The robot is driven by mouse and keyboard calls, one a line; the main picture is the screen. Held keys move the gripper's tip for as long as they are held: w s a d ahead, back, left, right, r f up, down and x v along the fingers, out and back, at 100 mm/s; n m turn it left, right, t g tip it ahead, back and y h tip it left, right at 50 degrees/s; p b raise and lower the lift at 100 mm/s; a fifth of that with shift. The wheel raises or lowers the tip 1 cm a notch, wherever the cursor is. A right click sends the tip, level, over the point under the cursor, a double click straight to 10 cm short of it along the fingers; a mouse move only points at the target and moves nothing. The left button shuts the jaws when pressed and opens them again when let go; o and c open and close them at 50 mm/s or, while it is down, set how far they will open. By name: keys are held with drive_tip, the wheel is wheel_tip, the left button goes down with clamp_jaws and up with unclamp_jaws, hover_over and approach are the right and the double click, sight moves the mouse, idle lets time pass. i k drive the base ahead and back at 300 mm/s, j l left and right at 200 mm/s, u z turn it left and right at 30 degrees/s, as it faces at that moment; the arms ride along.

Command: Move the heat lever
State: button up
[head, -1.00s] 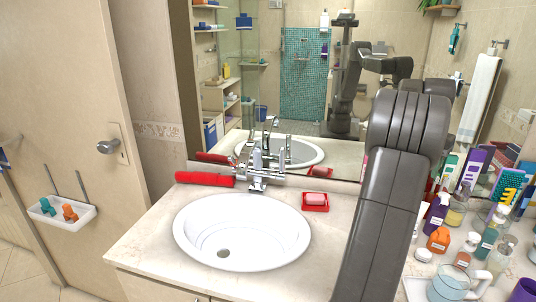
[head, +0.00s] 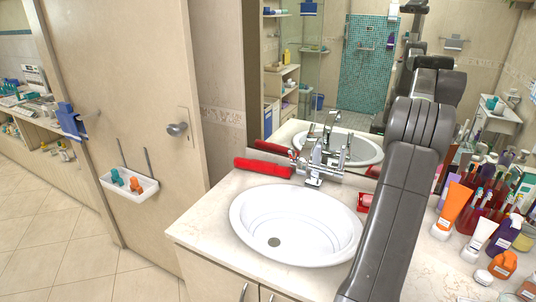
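A chrome faucet (head: 316,170) stands at the back of the white sink basin (head: 290,250). Small chrome levers and spouts show on it, but I cannot tell which is the heat lever at this size. My arm rises from the bottom on the right, and its upper joints stand to the right of the faucet, in front of the mirror. My gripper is not visible; I cannot see where its fingers are. My arm hides part of the counter to the right of the basin.
A red roll (head: 263,167) lies left of the faucet. A red soap dish (head: 365,202) is partly behind my arm. An orange tube (head: 453,208) and several bottles crowd the right counter. A mirror (head: 355,75) backs the counter. A white wall tray (head: 130,186) hangs on the door at left.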

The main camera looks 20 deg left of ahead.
sight(293, 156)
drive_tip(key=j+u, duration=0.35)
drive_tip(key=i+j+u, duration=0.15)
drive_tip(key=j+u, duration=0.2)
drive_tip(key=i+j, duration=0.1)
drive_tip(key=j, duration=0.15)
